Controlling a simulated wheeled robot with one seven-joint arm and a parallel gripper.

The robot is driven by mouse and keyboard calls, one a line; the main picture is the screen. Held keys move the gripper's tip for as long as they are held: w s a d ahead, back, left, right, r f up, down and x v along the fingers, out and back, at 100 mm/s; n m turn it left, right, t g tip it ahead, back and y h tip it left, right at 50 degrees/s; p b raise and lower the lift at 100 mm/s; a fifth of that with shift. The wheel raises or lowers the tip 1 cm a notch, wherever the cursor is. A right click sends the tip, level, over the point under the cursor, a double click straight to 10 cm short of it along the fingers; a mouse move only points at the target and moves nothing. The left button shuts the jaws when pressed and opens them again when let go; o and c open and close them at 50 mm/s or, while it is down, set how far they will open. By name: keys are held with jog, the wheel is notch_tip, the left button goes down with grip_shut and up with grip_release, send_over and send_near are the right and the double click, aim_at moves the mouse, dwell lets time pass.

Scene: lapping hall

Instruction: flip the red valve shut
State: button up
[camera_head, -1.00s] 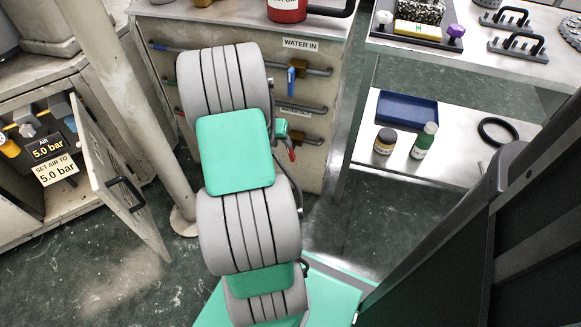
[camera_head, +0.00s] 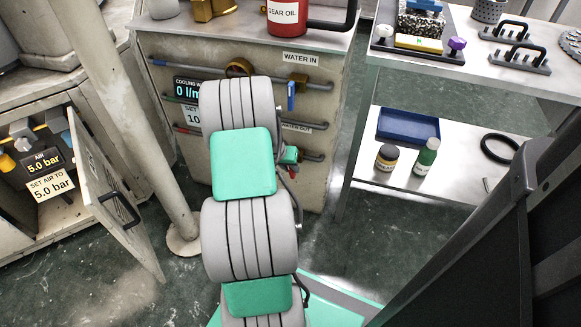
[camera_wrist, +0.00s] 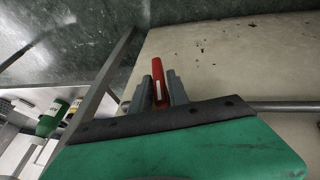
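The red valve lever (camera_wrist: 159,80) stands between the two grey fingers of my gripper (camera_wrist: 160,92) in the wrist view. The fingers flank it closely. Whether both press on it is not clear. In the head view a small piece of the red lever (camera_head: 292,173) shows just below my gripper (camera_head: 290,155), at the lower right pipes of the cabinet. My grey and green arm hides much of the valve area. A white label with water-out lettering (camera_head: 296,127) is beside the pipe.
A blue-handled valve (camera_head: 291,95) sits on the upper pipe under the WATER IN label (camera_head: 300,58). A flow display reads 0 (camera_head: 183,90). An open cabinet door (camera_head: 110,200) stands left, beside a pale post (camera_head: 125,120). A steel shelf (camera_head: 455,160) stands right.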

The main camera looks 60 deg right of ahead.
grip_shut()
jog(key=shift+s+r+t+p, duration=0.1)
jog(key=shift+s+t+p, duration=0.1)
jog(key=shift+t+p, duration=0.45)
jog(key=shift+w+m+t, duration=0.15)
jog(key=shift+m+t, duration=0.15)
jog(key=shift+t, duration=0.35)
jog(key=shift+o, duration=1.8)
grip_release()
